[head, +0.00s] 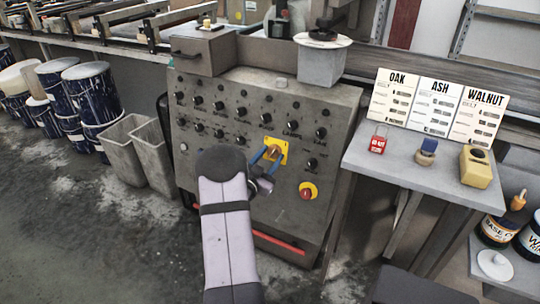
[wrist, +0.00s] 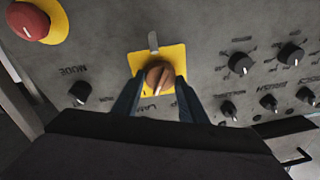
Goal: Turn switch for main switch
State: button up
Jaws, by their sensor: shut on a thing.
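The main switch (head: 274,150) is a rotary knob on a yellow square plate, low in the middle of the grey control panel (head: 240,185). In the wrist view the knob (wrist: 159,78) is orange-brown with a pale pointer line, and a grey metal tab stands on the plate above it. My gripper (head: 266,156) reaches the knob from the front. In the wrist view my gripper (wrist: 159,92) has its two dark blue fingers on either side of the knob, shut on it.
A red emergency button (head: 308,191) on a yellow base sits below right of the switch. Several black knobs (head: 241,111) fill the panel above. A side table (head: 405,165) at right holds a red padlock (head: 378,143), label cards and small blocks. Grey bins (head: 120,150) stand at left.

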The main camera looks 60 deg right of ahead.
jog(key=n, duration=0.2)
jog(key=n+t+p, duration=0.1)
jog(key=n, duration=0.1)
jog(key=shift+s+r+p, duration=0.1)
jog(key=shift+r+p, duration=0.1)
jog(key=shift+p, duration=0.1)
jog(key=n+t+y+p, duration=0.1)
jog(key=n+p, duration=0.1)
jog(key=n, duration=0.3)
jog(key=shift+r, duration=0.1)
jog(key=n+p, duration=0.2)
jog(key=n, duration=0.2)
jog(key=shift+y, duration=0.3)
jog(key=shift+n+y+p, duration=0.3)
jog(key=shift+n+p, duration=0.7)
jog(key=shift+n, duration=0.6)
jog(key=o, duration=1.1)
jog(key=shift+c, duration=0.2)
jog(key=v, duration=0.7)
